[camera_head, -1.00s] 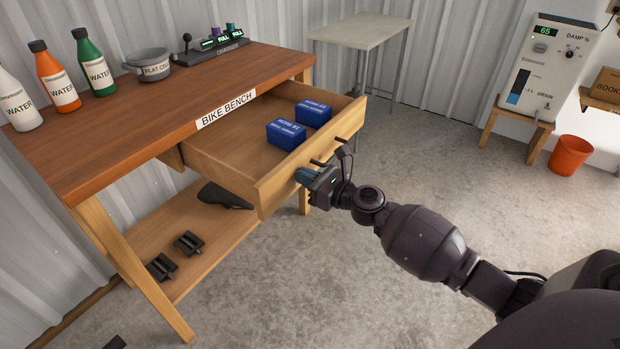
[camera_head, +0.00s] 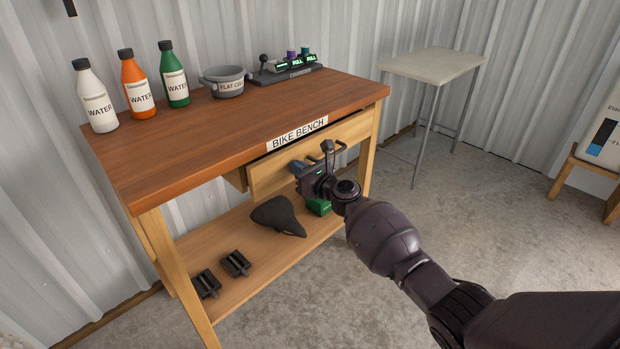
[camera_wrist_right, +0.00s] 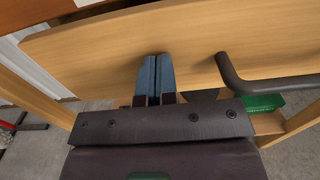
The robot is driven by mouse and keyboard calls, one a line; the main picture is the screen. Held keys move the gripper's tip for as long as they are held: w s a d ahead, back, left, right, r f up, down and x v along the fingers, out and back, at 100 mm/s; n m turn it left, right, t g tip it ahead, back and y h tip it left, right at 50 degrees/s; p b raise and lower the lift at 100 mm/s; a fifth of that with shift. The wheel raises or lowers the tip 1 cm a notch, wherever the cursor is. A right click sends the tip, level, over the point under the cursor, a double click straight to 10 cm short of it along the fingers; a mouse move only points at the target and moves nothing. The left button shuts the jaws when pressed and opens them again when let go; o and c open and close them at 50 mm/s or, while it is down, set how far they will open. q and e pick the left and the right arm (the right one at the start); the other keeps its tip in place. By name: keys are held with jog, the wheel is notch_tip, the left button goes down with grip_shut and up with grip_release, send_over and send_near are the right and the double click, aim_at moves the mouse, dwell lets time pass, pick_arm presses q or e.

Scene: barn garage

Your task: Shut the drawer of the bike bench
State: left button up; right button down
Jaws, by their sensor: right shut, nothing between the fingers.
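The bike bench (camera_head: 225,135) has a brown wooden top with a "BIKE BENCH" label on its front edge. My left gripper is out of view.
Bottles, a grey pot (camera_head: 224,82) and a charger (camera_head: 285,73) stand on the bench top. The lower shelf holds a saddle (camera_head: 277,215), pedals (camera_head: 235,264) and a green box (camera_head: 318,206). A small table (camera_head: 432,64) stands to the right. Concrete floor in front is clear.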

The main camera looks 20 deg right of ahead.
aim_at(289, 160)
jog(key=x, duration=0.3)
jog(key=shift+a+f+b, duration=0.1)
jog(key=shift+f+b, duration=0.15)
jog(key=shift+b, duration=0.05)
jog(key=shift+w+r, duration=0.1)
jog(key=shift+w, duration=0.15)
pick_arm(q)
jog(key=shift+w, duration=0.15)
pick_arm(e)
jog(key=shift+r, duration=0.35)
jog(key=shift+w+r, duration=0.1)
jog(key=shift+r, duration=0.1)
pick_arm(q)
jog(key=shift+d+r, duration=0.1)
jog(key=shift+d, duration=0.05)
pick_arm(e)
jog(key=shift+a, duration=0.1)
